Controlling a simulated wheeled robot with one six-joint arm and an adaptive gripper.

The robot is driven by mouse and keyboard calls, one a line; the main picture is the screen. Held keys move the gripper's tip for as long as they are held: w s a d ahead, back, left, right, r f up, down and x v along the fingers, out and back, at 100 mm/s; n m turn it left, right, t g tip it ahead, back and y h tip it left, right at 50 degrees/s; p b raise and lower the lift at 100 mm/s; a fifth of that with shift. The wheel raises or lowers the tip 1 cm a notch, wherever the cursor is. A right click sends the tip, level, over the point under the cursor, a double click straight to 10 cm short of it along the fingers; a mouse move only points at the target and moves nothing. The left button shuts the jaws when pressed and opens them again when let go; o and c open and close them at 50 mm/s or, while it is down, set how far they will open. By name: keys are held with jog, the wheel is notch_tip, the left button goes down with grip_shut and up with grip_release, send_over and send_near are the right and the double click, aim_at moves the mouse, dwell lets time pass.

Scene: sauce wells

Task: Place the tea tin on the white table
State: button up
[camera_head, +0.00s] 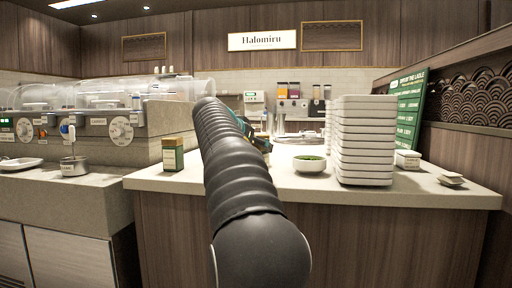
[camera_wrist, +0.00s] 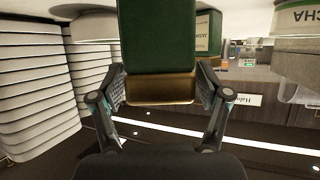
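A dark green tin with a gold-brown end (camera_wrist: 158,40) fills the upper middle of the wrist view. My gripper (camera_wrist: 160,88) has its two fingers against the sides of the gold-brown end, one on each side. In the head view my gripper (camera_head: 256,138) is mostly hidden behind my arm, over the counter, and the tin in it is not clear there. Another green tin with a gold lid (camera_head: 172,153) stands upright on the counter's left part. A green tin with a pale "JASM…" label (camera_wrist: 208,32) shows behind the held one in the wrist view. I cannot pick out a separate white table.
A tall stack of white trays (camera_head: 365,140) stands right of my gripper. A white bowl with green contents (camera_head: 309,164) sits between them. A small pot (camera_head: 74,166) stands at left.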

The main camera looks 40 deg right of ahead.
dwell(0.3)
jog(key=shift+r+p, duration=0.3)
jog(key=v, duration=1.2)
jog(key=shift+f, duration=0.15)
jog(key=s+a+f+n+y, duration=0.4)
jog(key=s+a+f, duration=0.4)
jog(key=f, duration=0.4)
jog(key=s+a+f+n+t+y, duration=0.1)
jog(key=s+a+f+n+y, duration=0.3)
jog(key=s+a+f, duration=0.5)
jog(key=s+a+f+n+y, duration=0.4)
jog(key=s+a+f, duration=0.5)
jog(key=f, duration=0.8)
jog(key=shift+s+a+n, duration=0.2)
jog(key=shift+s+n, duration=0.15)
jog(key=shift+n, duration=0.75)
